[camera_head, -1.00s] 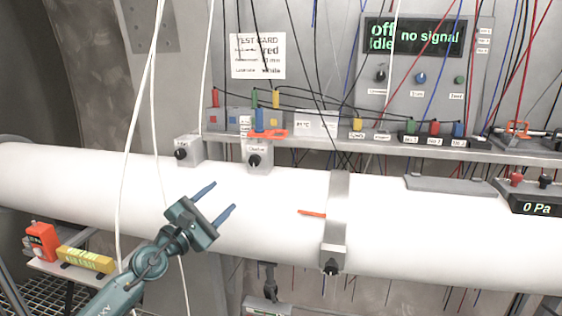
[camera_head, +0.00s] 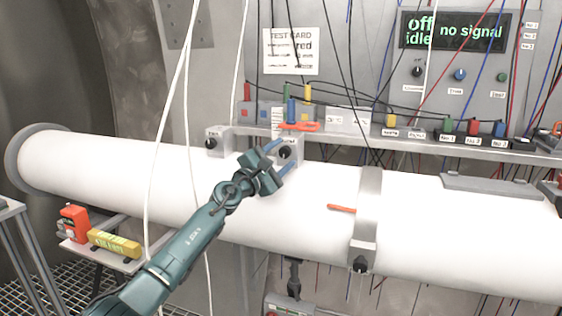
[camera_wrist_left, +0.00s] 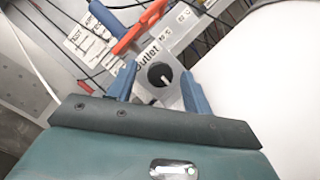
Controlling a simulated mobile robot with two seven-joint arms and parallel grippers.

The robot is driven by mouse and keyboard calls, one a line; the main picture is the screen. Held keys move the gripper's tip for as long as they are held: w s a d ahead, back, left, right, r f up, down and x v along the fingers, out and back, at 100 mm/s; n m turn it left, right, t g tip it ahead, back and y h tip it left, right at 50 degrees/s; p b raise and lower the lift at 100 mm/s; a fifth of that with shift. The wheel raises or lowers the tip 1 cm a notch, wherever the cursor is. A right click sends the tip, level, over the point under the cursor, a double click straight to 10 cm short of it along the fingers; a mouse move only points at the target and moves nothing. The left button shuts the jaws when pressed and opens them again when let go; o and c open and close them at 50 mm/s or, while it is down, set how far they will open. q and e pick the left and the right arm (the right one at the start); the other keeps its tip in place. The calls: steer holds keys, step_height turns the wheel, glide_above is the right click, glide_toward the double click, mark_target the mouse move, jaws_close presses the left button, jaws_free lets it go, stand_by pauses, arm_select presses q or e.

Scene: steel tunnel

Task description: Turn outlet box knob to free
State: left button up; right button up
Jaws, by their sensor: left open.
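The outlet box (camera_wrist_left: 181,96) is a small grey box labelled "Outlet" with a round black knob (camera_wrist_left: 160,75) that carries a white pointer mark. In the head view the outlet box knob (camera_head: 285,152) sits on top of the white pipe, below the shelf. My left gripper (camera_head: 281,158) is open at the box, and its blue fingers partly cover it. In the left wrist view the fingers (camera_wrist_left: 160,88) stand on either side of the box and knob, with space beside the knob. Whether they touch the box I cannot tell. My right gripper is not in view.
A similar inlet box (camera_head: 218,139) with a black knob stands to the left. A red-orange clip (camera_head: 298,126) lies at the shelf edge just above. White cables (camera_head: 150,170) hang in front of the pipe (camera_head: 110,172). A strap (camera_head: 367,215) crosses the pipe to the right.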

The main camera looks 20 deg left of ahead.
arm_select(q)
steer(key=shift+w, duration=0.15)
steer(key=c, duration=1)
steer(key=shift+o, duration=0.2)
